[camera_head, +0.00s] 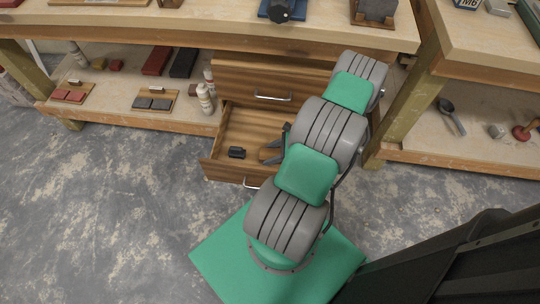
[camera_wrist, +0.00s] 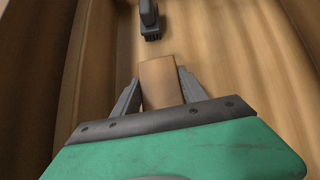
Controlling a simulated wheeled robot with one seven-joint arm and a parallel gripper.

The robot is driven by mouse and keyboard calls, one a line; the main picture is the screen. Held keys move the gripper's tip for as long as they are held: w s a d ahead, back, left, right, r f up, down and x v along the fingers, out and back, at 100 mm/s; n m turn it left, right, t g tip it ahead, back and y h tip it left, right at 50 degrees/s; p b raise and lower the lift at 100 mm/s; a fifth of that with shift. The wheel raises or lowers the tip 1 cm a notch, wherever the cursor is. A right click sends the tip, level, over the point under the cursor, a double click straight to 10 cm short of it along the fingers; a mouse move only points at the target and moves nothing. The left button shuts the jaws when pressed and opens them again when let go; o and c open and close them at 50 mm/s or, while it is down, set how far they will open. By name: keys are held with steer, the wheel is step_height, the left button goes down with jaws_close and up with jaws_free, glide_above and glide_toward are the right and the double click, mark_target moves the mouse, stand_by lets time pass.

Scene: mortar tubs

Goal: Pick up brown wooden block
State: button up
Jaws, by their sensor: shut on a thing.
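The brown wooden block (camera_wrist: 159,82) is between the two fingers of my gripper (camera_wrist: 160,85) in the wrist view. My gripper is shut on it, with a finger against each side. The block's lower end is hidden by the gripper body. It is inside or just above the open wooden drawer (camera_head: 211,159); I cannot tell whether it touches the drawer floor. In the head view the block (camera_head: 268,154) shows as a small brown piece beside my arm, which hides much of the drawer's right part.
A small black object (camera_head: 236,152) lies in the drawer, and a dark tool-like object (camera_wrist: 150,22) shows ahead of the block in the wrist view. The drawer walls are close around my gripper. A shut drawer (camera_head: 272,80) is above, under the workbench (camera_head: 200,25). White bottles (camera_head: 205,100) stand at left.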

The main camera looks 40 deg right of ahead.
steer(key=c, duration=0.7)
steer(key=shift+o, duration=0.2)
